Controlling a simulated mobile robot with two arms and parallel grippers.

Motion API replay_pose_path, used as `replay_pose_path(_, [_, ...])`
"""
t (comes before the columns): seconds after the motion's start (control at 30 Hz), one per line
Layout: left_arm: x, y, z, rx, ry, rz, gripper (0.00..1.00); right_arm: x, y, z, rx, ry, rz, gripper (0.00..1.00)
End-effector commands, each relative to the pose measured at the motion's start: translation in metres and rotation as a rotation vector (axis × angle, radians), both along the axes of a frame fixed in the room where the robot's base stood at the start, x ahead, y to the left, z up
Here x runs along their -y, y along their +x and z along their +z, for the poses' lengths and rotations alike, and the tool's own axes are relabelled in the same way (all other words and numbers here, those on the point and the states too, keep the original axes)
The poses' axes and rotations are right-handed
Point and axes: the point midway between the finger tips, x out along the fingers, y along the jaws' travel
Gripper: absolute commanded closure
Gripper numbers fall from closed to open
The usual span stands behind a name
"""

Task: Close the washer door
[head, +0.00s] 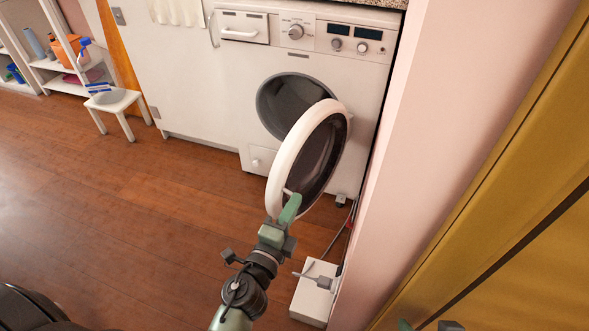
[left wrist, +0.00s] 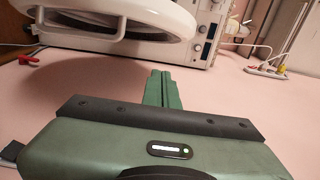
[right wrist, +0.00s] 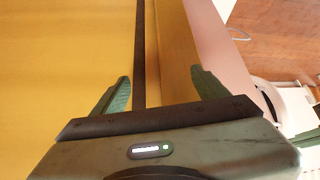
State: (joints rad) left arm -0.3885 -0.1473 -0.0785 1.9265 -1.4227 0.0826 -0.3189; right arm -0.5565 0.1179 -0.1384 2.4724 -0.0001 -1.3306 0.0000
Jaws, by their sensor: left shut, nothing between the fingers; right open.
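The washer (head: 235,67) stands against the wall, and its round white-rimmed door (head: 285,152) hangs wide open, swung out from the dark drum opening (head: 275,108). My left gripper (head: 293,203) is shut and empty at the lower edge of the door, overlapping it in the head view; I cannot tell whether it touches. In the left wrist view the shut fingers (left wrist: 163,88) point toward the washer, with the door rim (left wrist: 170,15) and its handle (left wrist: 85,18) above. My right gripper (right wrist: 160,88) is open and empty, facing a yellow panel; its tips barely show at the head view's bottom edge.
A pink wall (head: 440,120) and the yellow panel (head: 510,170) close off the right side. A small white stool (head: 112,101) and shelves stand at left. The wooden floor at left is clear.

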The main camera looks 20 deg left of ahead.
Motion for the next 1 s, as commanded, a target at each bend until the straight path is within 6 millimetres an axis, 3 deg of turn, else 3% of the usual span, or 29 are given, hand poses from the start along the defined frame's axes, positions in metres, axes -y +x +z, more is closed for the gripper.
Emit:
replay_pose_path(0.27, [0.003, 0.045, 0.004, 0.003, -0.002, 0.003, 1.0, 0.015, -0.05, -0.012, -0.225, -0.046, -0.019, 0.26])
replay_pose_path(0.5, [0.009, 0.096, 0.002, 0.002, -0.004, 0.003, 1.0, 0.018, -0.059, -0.013, -0.262, -0.054, -0.022, 0.26])
replay_pose_path(0.7, [-0.02, 0.103, 0.001, 0.0, -0.002, 0.004, 1.0, 0.017, -0.058, -0.01, -0.261, -0.054, -0.022, 0.26])
replay_pose_path(1.0, [-0.03, 0.106, 0.0, -0.001, -0.004, 0.003, 1.0, 0.017, -0.058, -0.01, -0.261, -0.054, -0.022, 0.26])
